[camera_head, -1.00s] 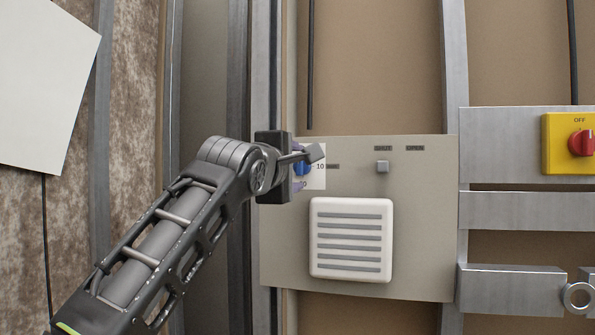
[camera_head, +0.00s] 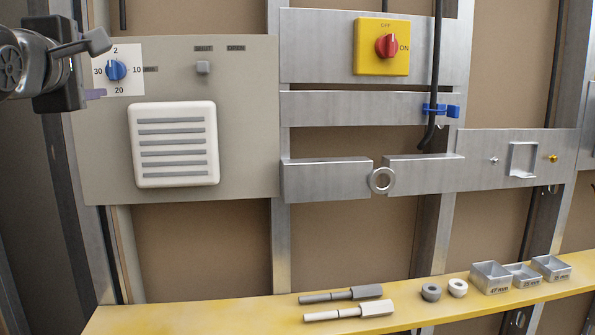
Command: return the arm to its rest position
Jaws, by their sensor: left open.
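My left arm comes in at the upper left edge of the head view. Its gripper (camera_head: 84,68) is beside the beige panel (camera_head: 245,130), left of the blue dial (camera_head: 116,70). The dial sits on a white plate marked 2, 10, 20 and 30, and its face is now in clear view. The gripper is open and holds nothing that I can see. Part of the gripper and the rest of the arm are cut off by the picture's edge. My right gripper is not in view.
A white louvred vent (camera_head: 172,144) and a small grey knob (camera_head: 203,67) are on the panel. A yellow switch box (camera_head: 381,46) with a red knob is to the right. A yellow shelf (camera_head: 230,316) below carries two grey tools, two rings and metal boxes (camera_head: 491,276).

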